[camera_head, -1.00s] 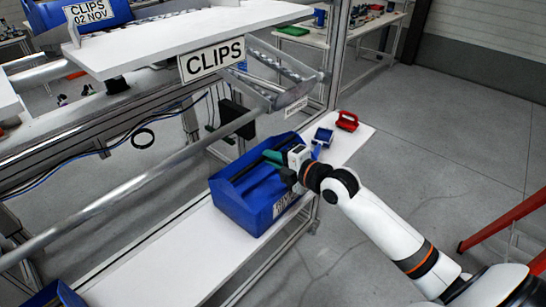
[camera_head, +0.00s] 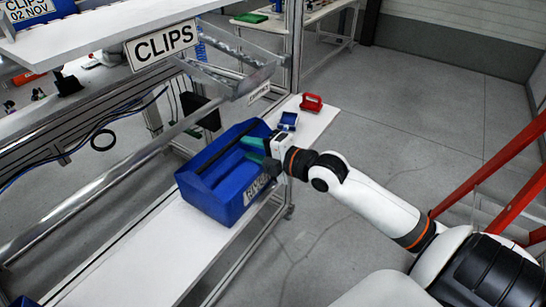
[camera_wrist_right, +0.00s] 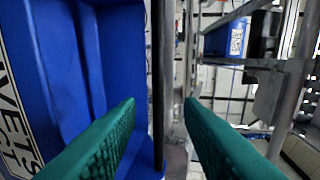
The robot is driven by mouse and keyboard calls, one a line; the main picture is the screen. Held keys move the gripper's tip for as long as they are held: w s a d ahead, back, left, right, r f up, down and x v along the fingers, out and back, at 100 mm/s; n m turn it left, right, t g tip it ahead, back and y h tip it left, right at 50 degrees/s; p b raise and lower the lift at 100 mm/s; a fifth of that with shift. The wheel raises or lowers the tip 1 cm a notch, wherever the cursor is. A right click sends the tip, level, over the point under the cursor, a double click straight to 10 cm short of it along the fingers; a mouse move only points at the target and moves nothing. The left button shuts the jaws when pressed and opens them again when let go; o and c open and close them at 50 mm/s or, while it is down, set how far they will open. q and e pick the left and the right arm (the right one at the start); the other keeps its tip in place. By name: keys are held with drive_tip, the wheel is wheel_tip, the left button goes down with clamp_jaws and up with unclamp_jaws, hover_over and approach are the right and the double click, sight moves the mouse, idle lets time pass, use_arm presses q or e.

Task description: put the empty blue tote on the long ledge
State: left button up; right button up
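A blue tote (camera_head: 222,190) with a white label on its right side sits on the long white lower board (camera_head: 150,250). My right gripper (camera_head: 258,152) is at the tote's far right end, with green fingers. My left gripper is not in view.
A small blue bin (camera_head: 288,121) and a red item (camera_head: 311,102) stand at the board's far end. An upper white shelf with a CLIPS sign (camera_head: 162,45) and a metal rail (camera_head: 110,180) overhang the left. A red frame (camera_head: 485,180) stands at right. Grey floor between is clear.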

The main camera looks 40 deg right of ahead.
drive_tip(key=b+v, duration=0.1)
drive_tip(key=v, duration=0.6)
drive_tip(key=shift+s, duration=0.2)
drive_tip(key=w+d+f+m+g+h, duration=0.1)
drive_tip(key=d+f+m+h, duration=0.15)
drive_tip(key=d+f, duration=0.35)
drive_tip(key=w+d+f+m+h, duration=0.1)
drive_tip(key=d+f+m, duration=0.25)
drive_tip(key=f, duration=0.45)
drive_tip(key=s+d+f+m+g+h, duration=0.15)
drive_tip(key=s+f+m, duration=0.25)
drive_tip(key=f, duration=0.8)
drive_tip(key=s+d+f+m+g+h, duration=0.1)
drive_tip(key=s+d+f+m+g, duration=0.2)
drive_tip(key=f, duration=0.9)
drive_tip(key=s+a+f+m+g, duration=0.3)
drive_tip(key=s+a+f, duration=0.4)
drive_tip(key=s+f, duration=0.4)
drive_tip(key=s+a+f+m+g, duration=0.25)
drive_tip(key=s+a+f, duration=0.45)
drive_tip(key=s+f, duration=0.35)
drive_tip(key=s+a+f+g+y, duration=0.1)
drive_tip(key=s+a+f+g, duration=0.2)
drive_tip(key=s+a+f, duration=0.2)
drive_tip(key=s+a+m, duration=0.1)
drive_tip(key=s+a, duration=0.2)
drive_tip(key=s, duration=0.2)
